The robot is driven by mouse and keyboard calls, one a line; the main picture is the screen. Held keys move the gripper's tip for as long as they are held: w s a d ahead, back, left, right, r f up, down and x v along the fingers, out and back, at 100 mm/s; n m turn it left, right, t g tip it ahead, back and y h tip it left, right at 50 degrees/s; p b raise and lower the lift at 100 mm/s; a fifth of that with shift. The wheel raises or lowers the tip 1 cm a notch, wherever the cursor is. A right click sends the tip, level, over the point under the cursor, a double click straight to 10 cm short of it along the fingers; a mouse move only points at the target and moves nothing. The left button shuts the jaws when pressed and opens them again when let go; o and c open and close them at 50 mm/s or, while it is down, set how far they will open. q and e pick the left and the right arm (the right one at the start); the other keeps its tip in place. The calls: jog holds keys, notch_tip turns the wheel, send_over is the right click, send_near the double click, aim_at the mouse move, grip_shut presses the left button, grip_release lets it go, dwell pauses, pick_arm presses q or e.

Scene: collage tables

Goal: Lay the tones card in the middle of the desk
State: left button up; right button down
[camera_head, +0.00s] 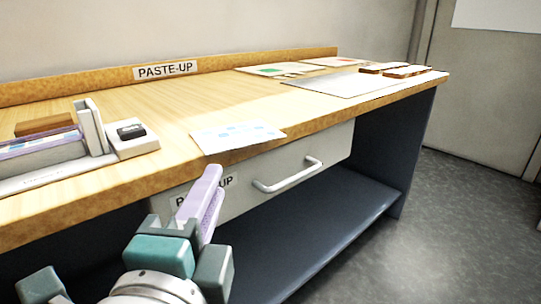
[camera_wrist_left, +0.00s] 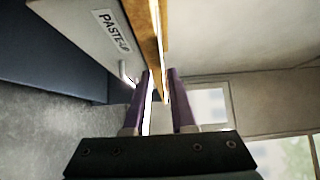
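A white card with pale blue patches (camera_head: 237,136), which looks like the tones card, lies at the front edge of the wooden desk (camera_head: 190,100), its near side at or slightly past the edge. Any title on it is too small to read. My left gripper (camera_head: 209,190) is in front of the desk, below and left of the card, apart from it. In the left wrist view its two purple fingers (camera_wrist_left: 161,100) stand apart with nothing clearly held. A thin pale strip, probably the card edge-on, shows ahead of the gap. My right gripper is not in view.
A PASTE-UP drawer with a bar handle (camera_head: 288,175) is under the desktop. Printed sheets (camera_head: 275,70), a white board (camera_head: 345,84) and brown-edged pieces (camera_head: 395,69) lie at right. The desk's middle is clear.

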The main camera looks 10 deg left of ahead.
aim_at(230, 150)
pick_arm(q)
jog(key=w, duration=0.5)
jog(key=w+a, duration=0.1)
jog(key=w, duration=0.1)
jog(key=shift+w, duration=0.25)
jog(key=shift+w+a+b, duration=0.1)
jog(key=shift+w+b, duration=0.3)
jog(key=shift+w, duration=0.25)
jog(key=shift+c, duration=0.7)
jog(key=shift+c, duration=1.1)
grip_shut()
jog(key=shift+r, duration=0.1)
notch_tip(230, 150, up, 2)
jog(key=shift+r+p, duration=0.2)
jog(key=shift+p, duration=0.9)
